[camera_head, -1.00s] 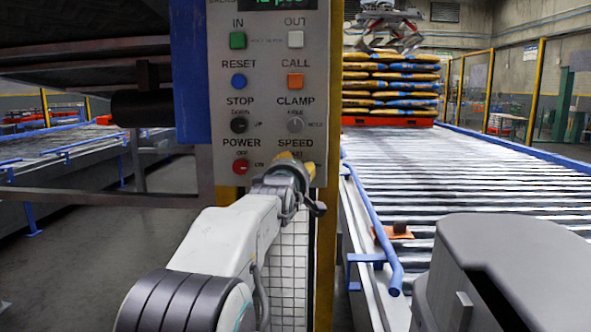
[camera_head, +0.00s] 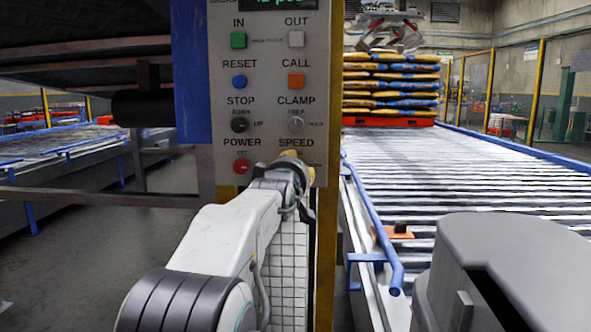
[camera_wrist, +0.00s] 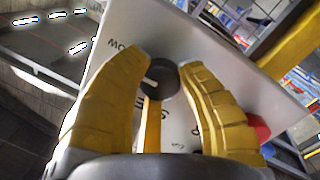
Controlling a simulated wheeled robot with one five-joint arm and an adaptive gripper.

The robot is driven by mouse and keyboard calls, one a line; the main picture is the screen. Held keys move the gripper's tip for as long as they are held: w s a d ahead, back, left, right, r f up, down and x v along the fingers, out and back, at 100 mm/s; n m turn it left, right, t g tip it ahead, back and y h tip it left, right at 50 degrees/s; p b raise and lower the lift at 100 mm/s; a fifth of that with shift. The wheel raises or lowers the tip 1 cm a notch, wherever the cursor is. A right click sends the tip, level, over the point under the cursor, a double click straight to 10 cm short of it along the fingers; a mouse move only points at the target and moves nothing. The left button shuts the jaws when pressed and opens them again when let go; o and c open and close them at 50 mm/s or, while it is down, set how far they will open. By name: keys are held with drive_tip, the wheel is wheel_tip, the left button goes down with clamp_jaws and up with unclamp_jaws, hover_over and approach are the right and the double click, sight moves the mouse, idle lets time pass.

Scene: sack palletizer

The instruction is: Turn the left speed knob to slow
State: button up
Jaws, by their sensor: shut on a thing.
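The control panel (camera_head: 262,95) stands ahead, with the label SPEED at its lower right. The speed knob itself is hidden behind my gripper (camera_head: 290,157) in the head view. In the wrist view the dark round speed knob (camera_wrist: 161,78) sits between the two yellow fingers of my gripper (camera_wrist: 165,62), which is shut on it. A white pointer line on the knob points to the left of the wrist picture. A printed label, apparently SLOW (camera_wrist: 120,46), lies up and left of the knob there.
The red power knob (camera_head: 242,166) is just left of my gripper; it also shows in the wrist view (camera_wrist: 258,128). The clamp knob (camera_head: 296,125) and stop knob (camera_head: 239,125) are above. A roller conveyor (camera_head: 430,180) with stacked sacks (camera_head: 390,88) lies right.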

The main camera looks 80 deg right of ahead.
drive_tip(key=shift+d+f, duration=0.1)
drive_tip(key=shift+f, duration=0.05)
drive_tip(key=o, duration=1.2)
drive_tip(key=a, duration=1.2)
drive_tip(key=shift+w+r, duration=0.2)
drive_tip(key=shift+r, duration=0.1)
